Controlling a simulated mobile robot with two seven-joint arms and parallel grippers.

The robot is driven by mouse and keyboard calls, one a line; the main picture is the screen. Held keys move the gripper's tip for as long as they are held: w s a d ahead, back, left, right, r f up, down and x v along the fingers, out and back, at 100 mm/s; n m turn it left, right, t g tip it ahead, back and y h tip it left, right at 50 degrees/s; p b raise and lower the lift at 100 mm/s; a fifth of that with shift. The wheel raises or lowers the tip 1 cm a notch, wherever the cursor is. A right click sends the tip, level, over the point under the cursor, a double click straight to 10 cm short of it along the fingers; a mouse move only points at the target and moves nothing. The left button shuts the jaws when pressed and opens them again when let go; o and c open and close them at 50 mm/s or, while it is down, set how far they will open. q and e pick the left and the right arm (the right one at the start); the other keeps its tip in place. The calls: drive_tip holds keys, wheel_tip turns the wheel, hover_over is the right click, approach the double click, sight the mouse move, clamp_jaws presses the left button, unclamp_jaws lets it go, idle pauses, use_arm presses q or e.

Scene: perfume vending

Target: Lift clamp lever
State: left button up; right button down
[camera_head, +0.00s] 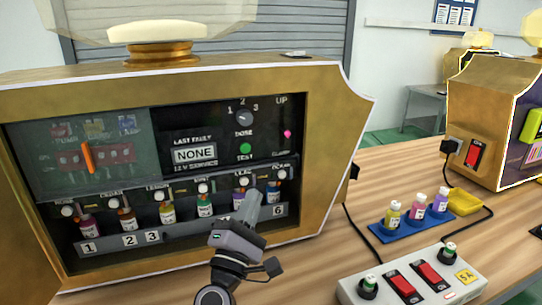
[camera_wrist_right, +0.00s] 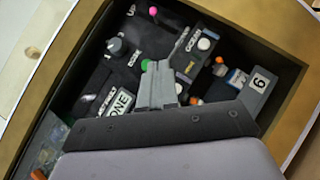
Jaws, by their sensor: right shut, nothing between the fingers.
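The gold vending machine (camera_head: 330,90) has a dark recessed front panel. A small lever with a pink knob (camera_head: 287,133) sits below the word UP at the panel's right; the knob also shows at the top of the right wrist view (camera_wrist_right: 153,11). I cannot tell for sure that this is the clamp lever. My right gripper (camera_head: 251,196) is shut and empty, in front of the lower right bottle slots, below and left of the pink knob and apart from it. Its closed fingers also show in the right wrist view (camera_wrist_right: 158,72). My left gripper is not in view.
Several bottles, such as the yellow one (camera_head: 167,212), stand in numbered slots. A dial (camera_head: 244,117) and green button (camera_head: 246,148) are left of the lever. A blue tray (camera_head: 385,232) with bottles and a switch box (camera_head: 450,265) stand on the table at right.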

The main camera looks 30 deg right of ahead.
drive_tip(key=p, duration=0.2)
approach(282, 130)
drive_tip(key=w, duration=0.2)
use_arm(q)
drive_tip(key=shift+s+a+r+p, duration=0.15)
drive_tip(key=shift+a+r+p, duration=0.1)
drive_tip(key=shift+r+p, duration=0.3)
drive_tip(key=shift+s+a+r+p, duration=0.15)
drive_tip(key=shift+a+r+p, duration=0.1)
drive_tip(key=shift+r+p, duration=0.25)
use_arm(e)
drive_tip(key=d+r, duration=0.1)
drive_tip(key=d, duration=0.1)
drive_tip(key=d+r, duration=0.1)
drive_tip(key=shift+s+d, duration=0.15)
drive_tip(key=shift+d, duration=0.25)
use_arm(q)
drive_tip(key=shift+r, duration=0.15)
use_arm(e)
drive_tip(key=shift+r, duration=0.1)
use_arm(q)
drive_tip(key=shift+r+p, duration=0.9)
use_arm(e)
drive_tip(key=shift+s+r+n+y, duration=0.1)
drive_tip(key=shift+r+n+y, duration=0.2)
drive_tip(key=shift+n+y, duration=0.1)
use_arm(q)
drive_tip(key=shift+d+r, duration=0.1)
